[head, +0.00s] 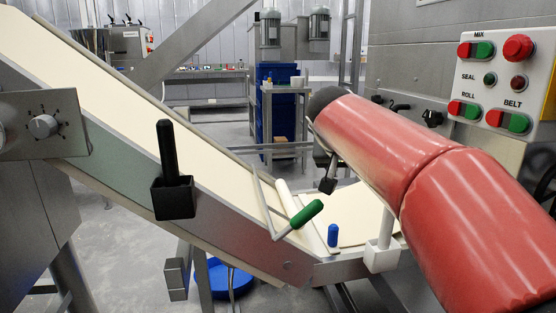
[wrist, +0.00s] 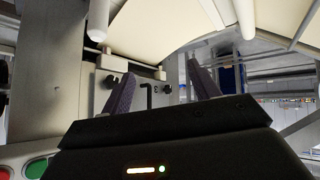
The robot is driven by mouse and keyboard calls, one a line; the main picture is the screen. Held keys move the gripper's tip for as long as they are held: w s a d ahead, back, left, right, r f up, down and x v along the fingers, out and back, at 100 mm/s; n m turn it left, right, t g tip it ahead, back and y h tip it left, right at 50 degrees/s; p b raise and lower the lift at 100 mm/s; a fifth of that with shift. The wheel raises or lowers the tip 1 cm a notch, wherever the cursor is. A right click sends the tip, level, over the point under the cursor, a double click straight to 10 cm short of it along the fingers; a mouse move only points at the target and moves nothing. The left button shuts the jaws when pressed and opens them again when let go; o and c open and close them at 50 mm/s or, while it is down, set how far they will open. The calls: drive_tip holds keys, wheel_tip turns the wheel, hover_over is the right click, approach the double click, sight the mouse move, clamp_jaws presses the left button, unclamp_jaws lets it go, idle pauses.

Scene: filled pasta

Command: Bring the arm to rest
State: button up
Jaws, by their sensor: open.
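My arm in its red sleeve (head: 400,165) reaches from the lower right of the head view towards the middle, in front of the machine. Its dark grey end (head: 325,100) is at the upper left of the sleeve. Behind the gap are a grey metal bracket with dark knobs and a black hooked piece (wrist: 147,97). I see no contact with them.
A sloping cream conveyor belt (head: 130,95) fills the left, with a black holder (head: 173,197) on its side. A green-handled lever (head: 305,214) and a blue-tipped peg (head: 333,235) are below my arm. A control panel (head: 498,83) is at right. A blue bin (head: 225,280) stands on the floor.

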drive_tip(key=s+f+n+y, duration=0.1)
drive_tip(key=s+f, duration=0.5)
drive_tip(key=s, duration=0.3)
drive_tip(key=s+f+n+g+y, duration=0.1)
drive_tip(key=s+f+y, duration=0.1)
drive_tip(key=s+f, duration=0.5)
drive_tip(key=s+f+n+g+y, duration=0.1)
drive_tip(key=s+f, duration=0.6)
drive_tip(key=s, duration=0.6)
drive_tip(key=shift+d, duration=0.1)
